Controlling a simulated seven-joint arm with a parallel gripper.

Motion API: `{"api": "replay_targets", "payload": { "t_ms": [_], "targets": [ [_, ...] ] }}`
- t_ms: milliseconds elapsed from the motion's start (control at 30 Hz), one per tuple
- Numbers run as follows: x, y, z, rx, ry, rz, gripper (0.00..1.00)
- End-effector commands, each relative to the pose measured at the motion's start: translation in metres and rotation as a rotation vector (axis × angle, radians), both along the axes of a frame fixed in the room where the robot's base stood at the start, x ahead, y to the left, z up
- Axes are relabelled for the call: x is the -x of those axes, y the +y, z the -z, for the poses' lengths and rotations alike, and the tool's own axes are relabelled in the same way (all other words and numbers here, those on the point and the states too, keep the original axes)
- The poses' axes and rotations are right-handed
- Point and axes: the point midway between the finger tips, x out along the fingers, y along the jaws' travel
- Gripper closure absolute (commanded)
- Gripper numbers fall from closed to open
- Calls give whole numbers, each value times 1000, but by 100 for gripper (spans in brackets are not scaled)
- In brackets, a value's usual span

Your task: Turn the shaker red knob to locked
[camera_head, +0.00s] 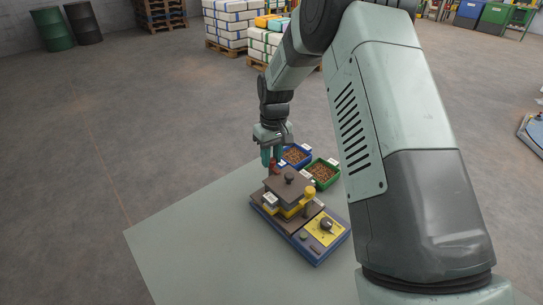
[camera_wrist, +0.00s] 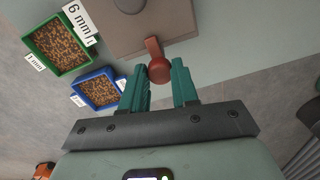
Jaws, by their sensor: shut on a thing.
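The shaker (camera_head: 289,187) stands on the pale table, with brown plates on a dark blue base with yellow parts. Its red knob (camera_head: 275,168) is at the far left edge of the brown top. In the wrist view the red knob (camera_wrist: 158,68) has a round end and an arm reaching toward the brown plate (camera_wrist: 150,25). My gripper (camera_head: 271,157) is over the knob, pointing down. In the wrist view my gripper (camera_wrist: 160,84) has its green fingers on both sides of the knob's round end, shut on it. I cannot read any lock marking.
A blue tray (camera_head: 306,163) and a green tray (camera_head: 334,181) of brown grains stand behind the shaker, close to my gripper. A yellow panel with a black dial (camera_head: 326,226) is at the front right. The table's left part (camera_head: 190,245) is clear.

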Motion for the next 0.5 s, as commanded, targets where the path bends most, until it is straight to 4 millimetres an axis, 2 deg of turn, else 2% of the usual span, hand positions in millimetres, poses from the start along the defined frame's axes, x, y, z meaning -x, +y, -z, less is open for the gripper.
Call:
{"api": "replay_targets", "payload": {
  "t_ms": [400,433,500],
  "targets": [
    [0,1,0,-1,-1,-8,100],
    [0,1,0,-1,-1,-8,68],
    [0,1,0,-1,-1,-8,57]
  ]
}}
